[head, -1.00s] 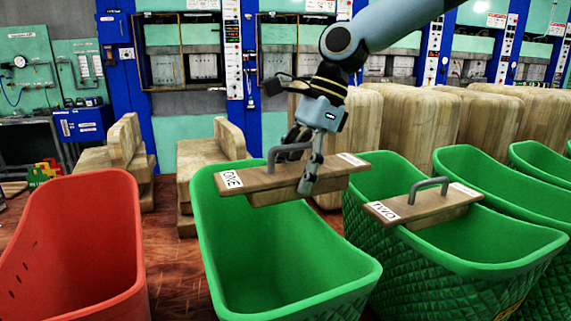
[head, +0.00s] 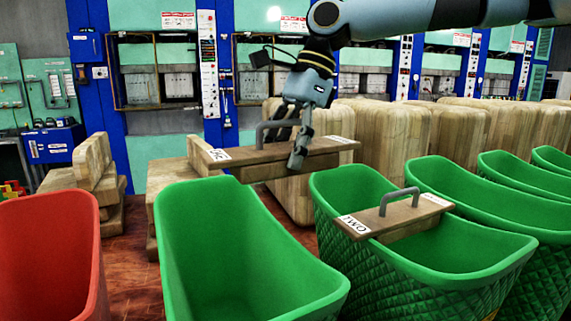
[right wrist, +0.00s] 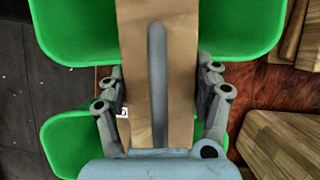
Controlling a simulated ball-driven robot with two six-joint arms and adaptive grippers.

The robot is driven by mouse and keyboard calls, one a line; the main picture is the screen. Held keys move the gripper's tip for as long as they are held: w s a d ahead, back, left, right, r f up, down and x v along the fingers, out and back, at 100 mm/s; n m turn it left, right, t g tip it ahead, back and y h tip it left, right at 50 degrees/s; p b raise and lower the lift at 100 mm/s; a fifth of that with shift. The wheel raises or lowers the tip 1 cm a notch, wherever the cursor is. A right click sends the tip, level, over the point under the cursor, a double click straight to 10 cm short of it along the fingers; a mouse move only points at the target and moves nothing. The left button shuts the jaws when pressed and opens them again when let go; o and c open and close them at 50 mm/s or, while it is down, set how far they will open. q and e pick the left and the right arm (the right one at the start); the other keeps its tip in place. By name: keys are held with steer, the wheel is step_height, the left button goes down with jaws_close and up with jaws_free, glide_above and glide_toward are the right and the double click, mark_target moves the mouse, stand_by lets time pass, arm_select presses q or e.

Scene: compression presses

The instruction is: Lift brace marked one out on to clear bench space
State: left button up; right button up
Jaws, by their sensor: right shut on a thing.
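The brace marked ONE (head: 240,158) is a flat wooden plank with a grey handle and white end labels. My right gripper (head: 298,150) is shut on it and holds it in the air, above the back rim of the near green bin (head: 230,290). In the right wrist view the plank (right wrist: 180,100) runs between the two fingers (right wrist: 160,105), with the grey handle (right wrist: 157,80) along its middle. A second brace marked TWO (head: 400,218) lies across the green bin to the right (head: 330,240). My left gripper is not in view.
A red bin (head: 50,255) stands at the left. Several more green bins (head: 510,185) stand at the right. Wooden blocks (head: 385,145) stand in a row behind, and stepped wooden seats (head: 90,180) stand at the back left. Blue presses (head: 222,60) line the wall.

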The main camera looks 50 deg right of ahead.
mark_target(285, 126)
steer(key=shift+r, duration=0.85)
step_height(285, 126, up, 2)
step_height(285, 126, up, 2)
steer(key=p, duration=0.3)
steer(key=shift+r, duration=0.1)
steer(key=shift+r+p, duration=0.45)
steer(key=shift+p, duration=0.25)
steer(key=shift+f, duration=0.1)
